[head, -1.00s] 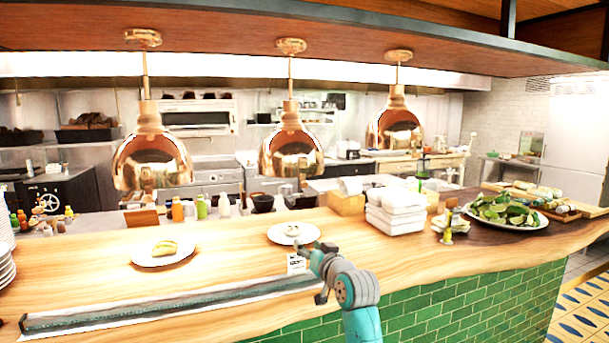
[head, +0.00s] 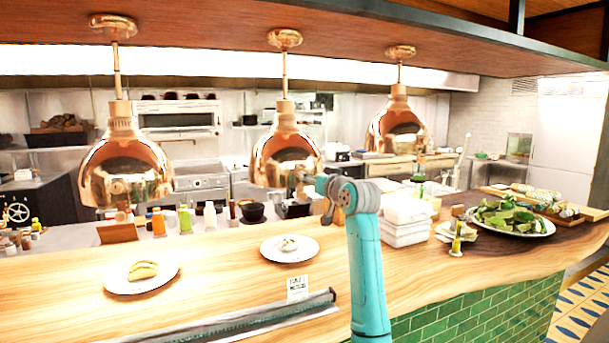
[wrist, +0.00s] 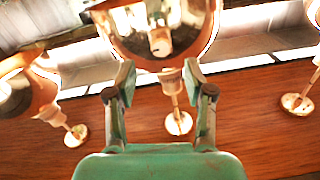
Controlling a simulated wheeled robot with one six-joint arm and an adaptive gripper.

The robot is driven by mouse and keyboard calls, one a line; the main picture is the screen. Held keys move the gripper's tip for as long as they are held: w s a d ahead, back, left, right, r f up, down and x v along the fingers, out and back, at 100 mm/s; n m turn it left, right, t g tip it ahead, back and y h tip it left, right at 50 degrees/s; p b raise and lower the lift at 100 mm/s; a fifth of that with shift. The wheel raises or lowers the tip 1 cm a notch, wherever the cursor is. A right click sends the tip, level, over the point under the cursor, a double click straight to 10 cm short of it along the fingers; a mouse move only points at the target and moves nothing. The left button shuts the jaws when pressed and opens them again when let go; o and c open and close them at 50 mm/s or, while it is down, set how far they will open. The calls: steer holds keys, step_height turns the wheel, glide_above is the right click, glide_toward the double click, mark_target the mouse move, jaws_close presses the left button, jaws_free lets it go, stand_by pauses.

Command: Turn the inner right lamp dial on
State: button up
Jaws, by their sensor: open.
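Three copper lamps hang over the counter in the head view: a left lamp (head: 127,165), a middle lamp (head: 283,150) and a right lamp (head: 396,130). My gripper (head: 306,180) is raised in front of the middle lamp's lower right edge in the head view. In the wrist view my gripper (wrist: 159,72) is open and empty, its fingers spread. A copper lamp's bell (wrist: 158,35) and neck (wrist: 171,82) appear beyond and between the fingers; I cannot tell whether they touch. No lamp dial can be made out clearly.
A wooden overhead shelf (head: 220,35) holds the lamps' mounts. A plate of greens (head: 540,229) is at right.

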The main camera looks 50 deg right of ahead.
steer(key=x, duration=0.6)
steer(key=shift+a, duration=0.1)
jaws_close()
